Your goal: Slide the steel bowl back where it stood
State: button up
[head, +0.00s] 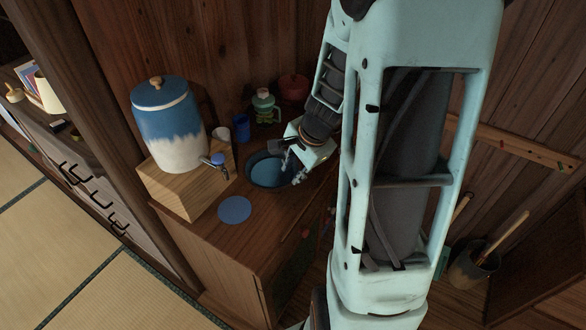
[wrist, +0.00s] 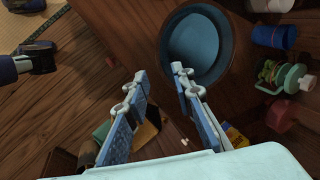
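The bowl (head: 267,171) is dark-rimmed with a blue-looking inside and stands upright on the wooden cabinet top, right of the dispenser's tap. It also shows at the top of the wrist view (wrist: 196,46). My gripper (head: 292,170) is at the bowl's right side in the head view. In the wrist view my gripper (wrist: 156,80) has its two fingers spread with nothing between them. The right fingertip overlaps the bowl's near rim there; I cannot tell whether it touches. A flat blue disc (head: 234,210) lies bare on the cabinet top, in front-left of the bowl.
A blue-and-white dispenser (head: 170,127) with a tap (head: 214,161) stands on a wooden block (head: 188,189) left of the bowl. Behind are a white cup (head: 222,135), a blue cup (head: 242,127), a green figure-like jar (head: 264,106) and a red pot (head: 293,87). The front-right top is clear.

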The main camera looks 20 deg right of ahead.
aim_at(285, 186)
jog(key=b+x, duration=0.2)
jog(key=x, duration=0.9)
jog(key=shift+b, duration=0.3)
jog(key=shift+r, duration=0.1)
jog(key=shift+c, duration=0.4)
grip_shut()
